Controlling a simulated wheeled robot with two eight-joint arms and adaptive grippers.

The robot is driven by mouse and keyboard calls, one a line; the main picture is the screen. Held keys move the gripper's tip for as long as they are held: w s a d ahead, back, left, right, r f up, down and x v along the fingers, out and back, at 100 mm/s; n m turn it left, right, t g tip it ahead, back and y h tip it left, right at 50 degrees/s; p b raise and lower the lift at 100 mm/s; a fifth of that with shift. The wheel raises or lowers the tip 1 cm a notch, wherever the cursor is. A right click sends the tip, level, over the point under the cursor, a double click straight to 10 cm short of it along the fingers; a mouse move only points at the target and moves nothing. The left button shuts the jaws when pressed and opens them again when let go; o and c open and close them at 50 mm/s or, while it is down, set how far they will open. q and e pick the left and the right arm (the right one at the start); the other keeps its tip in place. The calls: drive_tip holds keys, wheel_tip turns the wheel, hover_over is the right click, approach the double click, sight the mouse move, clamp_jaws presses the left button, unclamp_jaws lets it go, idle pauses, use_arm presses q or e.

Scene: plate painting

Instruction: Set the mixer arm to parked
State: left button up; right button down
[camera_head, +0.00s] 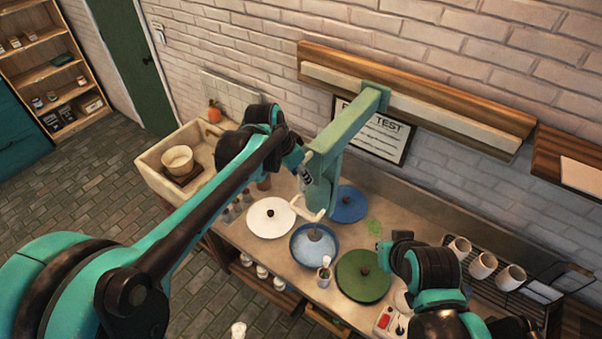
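The green mixer arm (345,130) reaches out from the wall rail and its head (320,190) hangs down over the worktop. A pale handle bar (309,212) sticks out low on the head. The mixer's lower end is over a blue bowl (299,245) with pale blue contents. My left gripper (306,176) is at the left side of the mixer head. Its fingers are small and partly hidden, so I cannot tell whether they touch it or are closed. My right arm is bent at the lower right over the worktop; its gripper cannot be made out.
A brush cup (324,276) stands in front. A rack with several cups (482,266) is at the right. A sink (165,160) is at the left.

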use_arm(q)
drive_tip(key=shift+w+d+f, duration=0.15)
drive_tip(key=shift+f, duration=0.5)
clamp_jaws()
drive_tip(key=shift+d, duration=0.1)
